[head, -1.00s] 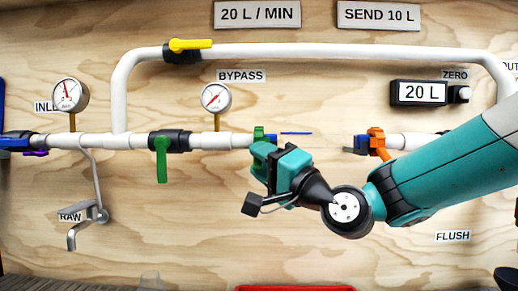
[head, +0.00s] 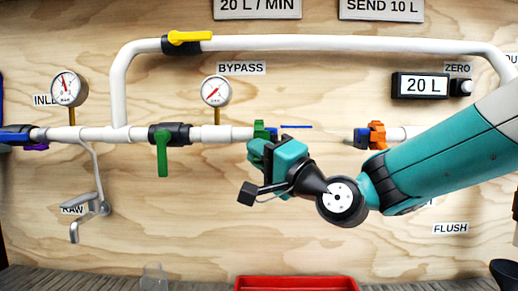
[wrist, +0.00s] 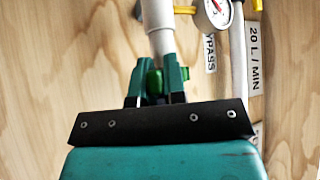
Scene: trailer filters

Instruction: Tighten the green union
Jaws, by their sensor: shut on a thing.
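The green union (head: 260,130) sits on the white pipe, at the left end of a gap in the lower line. My gripper (head: 256,146) reaches it from below right, and its jaws are shut on it. In the wrist view the green union (wrist: 155,82) shows between the two teal fingers (wrist: 155,76), at the end of the white pipe (wrist: 158,25). The fingers hide part of the union. A thin blue piece (head: 296,127) shows just right of the union.
An orange union (head: 377,134) stands across the gap, close to my forearm. A green-handled valve (head: 162,152) and the bypass gauge (head: 216,91) are left of my gripper. The yellow-handled valve (head: 188,38) is on the upper pipe. A red tray (head: 297,283) lies below.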

